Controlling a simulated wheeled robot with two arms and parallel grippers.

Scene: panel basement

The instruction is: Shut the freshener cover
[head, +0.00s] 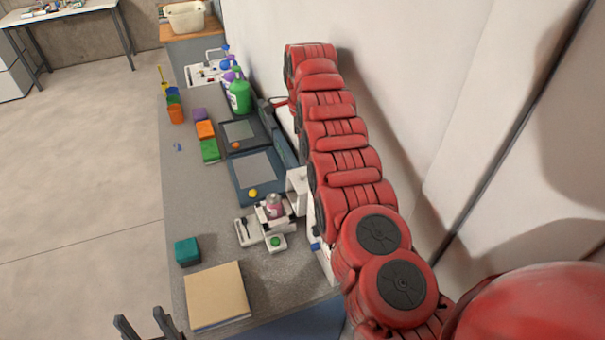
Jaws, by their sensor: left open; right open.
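The freshener stands on the grey counter, with a pink can (273,207) in its white body. A white piece with a dark slot (248,232), which looks like its cover, is swung out towards the front left; I cannot make out the hinge. My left gripper (144,322) is open and empty at the bottom left edge, off the counter's near left side and well apart from the freshener. My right arm runs along the wall. Its gripper (267,104) shows small and partly hidden near the green bottle, open, beyond the freshener.
A tan book (217,295) and teal block (187,251) lie nearer. Two dark trays (240,188) and coloured sponges (210,150) lie beyond, with a green bottle (238,96) behind. My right arm fills the wall side; the counter's left strip is mostly clear.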

